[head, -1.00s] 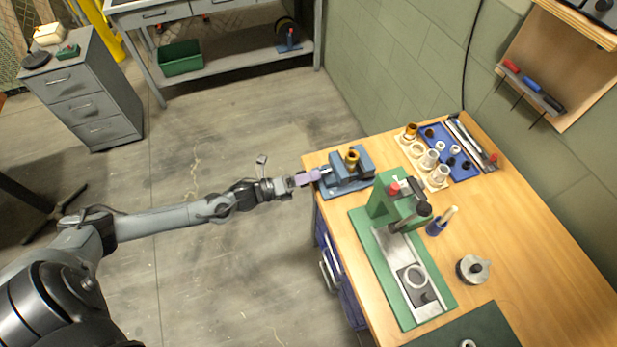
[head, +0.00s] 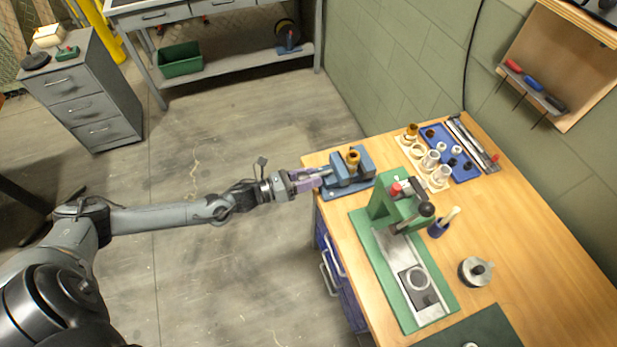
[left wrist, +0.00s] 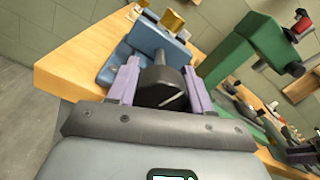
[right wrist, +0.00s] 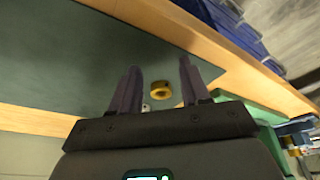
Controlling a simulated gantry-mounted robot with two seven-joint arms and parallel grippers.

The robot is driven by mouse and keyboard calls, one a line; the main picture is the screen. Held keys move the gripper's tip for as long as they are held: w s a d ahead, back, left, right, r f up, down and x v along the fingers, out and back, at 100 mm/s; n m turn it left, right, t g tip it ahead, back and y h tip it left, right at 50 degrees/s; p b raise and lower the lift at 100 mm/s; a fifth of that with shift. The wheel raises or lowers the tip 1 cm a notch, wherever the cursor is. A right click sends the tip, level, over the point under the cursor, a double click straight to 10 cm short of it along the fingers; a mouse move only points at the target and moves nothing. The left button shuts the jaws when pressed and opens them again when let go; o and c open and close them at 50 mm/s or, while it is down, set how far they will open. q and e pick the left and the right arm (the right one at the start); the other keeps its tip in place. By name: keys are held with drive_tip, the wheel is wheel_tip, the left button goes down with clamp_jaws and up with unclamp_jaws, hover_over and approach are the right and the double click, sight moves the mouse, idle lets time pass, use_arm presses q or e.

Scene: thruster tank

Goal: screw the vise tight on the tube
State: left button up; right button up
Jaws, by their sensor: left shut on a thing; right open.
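The blue vise (head: 362,168) stands at the near-left corner of the wooden bench, and also shows in the left wrist view (left wrist: 140,45). A gold-brown tube (head: 352,157) stands upright between its jaws; whether the jaws touch it all round is too small to tell. My left gripper (head: 322,176) is at the vise's outer end. In the left wrist view its purple fingers are shut on the dark vise handle (left wrist: 162,88), one on each side. My right gripper (right wrist: 157,88) is open and empty above a dark green mat (right wrist: 60,50), with a brass ring (right wrist: 161,90) beyond its fingertips.
A green press (head: 385,208) stands close to the vise on the right. Behind are a blue tray (head: 462,172) and a pale holder of rings and tubes (head: 421,158). A round metal part (head: 474,270) sits on the bench.

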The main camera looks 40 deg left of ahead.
idle(0.3)
use_arm(q)
drive_tip(key=o, duration=1)
drive_tip(key=shift+o, duration=0.2)
drive_tip(key=shift+a, duration=0.1)
drive_tip(key=v, duration=1)
drive_tip(key=shift+s+a+p, duration=0.2)
drive_tip(key=shift+s+p, duration=0.1)
drive_tip(key=shift+p, duration=0.1)
